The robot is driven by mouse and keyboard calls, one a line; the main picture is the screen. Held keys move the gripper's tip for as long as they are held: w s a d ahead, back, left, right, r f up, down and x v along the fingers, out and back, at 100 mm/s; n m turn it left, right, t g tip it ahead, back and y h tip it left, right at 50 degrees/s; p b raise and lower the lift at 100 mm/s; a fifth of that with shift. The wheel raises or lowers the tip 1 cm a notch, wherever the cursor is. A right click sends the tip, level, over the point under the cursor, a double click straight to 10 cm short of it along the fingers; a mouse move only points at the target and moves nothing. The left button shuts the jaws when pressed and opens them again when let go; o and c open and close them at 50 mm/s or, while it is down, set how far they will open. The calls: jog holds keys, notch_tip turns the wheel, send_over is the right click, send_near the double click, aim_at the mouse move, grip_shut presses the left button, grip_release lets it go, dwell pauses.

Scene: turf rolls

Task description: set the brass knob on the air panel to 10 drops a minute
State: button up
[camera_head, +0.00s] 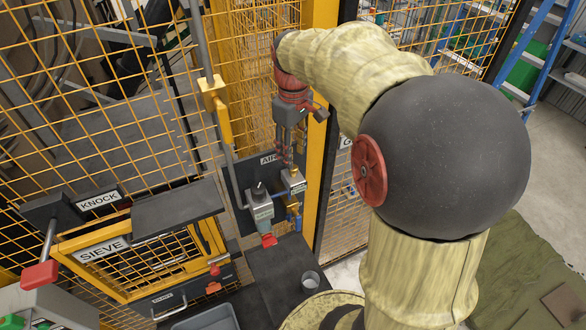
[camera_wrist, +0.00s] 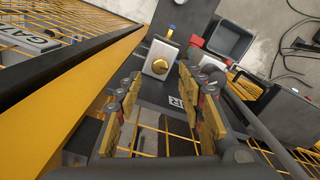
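In the wrist view the brass knob (camera_wrist: 160,66) sits on the box's pale face (camera_wrist: 157,54), beyond and roughly between my fingertips. My gripper (camera_head: 287,163) points down above the box in the head view. In the wrist view my gripper (camera_wrist: 160,83) is open and empty, and the fingers look apart from the knob. The knob's scale is too small to read.
A grey unit (camera_head: 259,205) with a red lever (camera_head: 268,240) is left of the box. A brass and blue fitting (camera_head: 293,210) hangs below it. A yellow post (camera_head: 322,130) stands close on the right. A cup (camera_head: 310,280) stands on the dark surface below.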

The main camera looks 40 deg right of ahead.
aim_at(293, 171)
notch_tip(293, 171, down, 6)
jog(key=shift+f, duration=0.25)
jog(key=shift+c, duration=1)
jog(key=c, duration=0.7)
grip_shut()
